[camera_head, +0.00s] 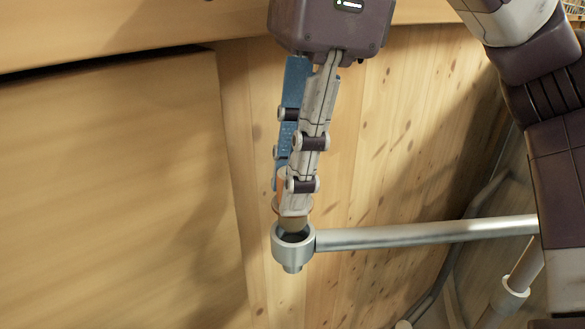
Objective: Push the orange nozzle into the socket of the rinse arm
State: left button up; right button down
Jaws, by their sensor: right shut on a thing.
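My right gripper (293,187) points down in the middle of the head view, with its fingers shut on the orange nozzle (279,205). The fingers hide much of the nozzle; its orange rim and a tan lower end show below them. The rinse arm (425,233) is a silver tube running left from behind my right arm. It ends in a round metal socket (293,255) with a dark opening. The nozzle's lower end is at the socket's mouth, seemingly just entering it; the exact depth cannot be told. My left gripper is not in view.
A wooden panel (110,190) fills the left, and wooden boards (405,130) stand behind the gripper. A wooden ledge (150,25) runs along the top. Grey pipes or hoses (440,285) run at the lower right.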

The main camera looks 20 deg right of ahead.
jog(key=shift+f+b, duration=1.05)
jog(key=shift+f, duration=0.45)
jog(key=c, duration=1.7)
grip_release()
jog(key=shift+r, duration=0.1)
jog(key=shift+o, duration=0.2)
notch_tip(320, 180, up, 12)
jog(key=d, duration=0.1)
jog(key=shift+d, duration=0.4)
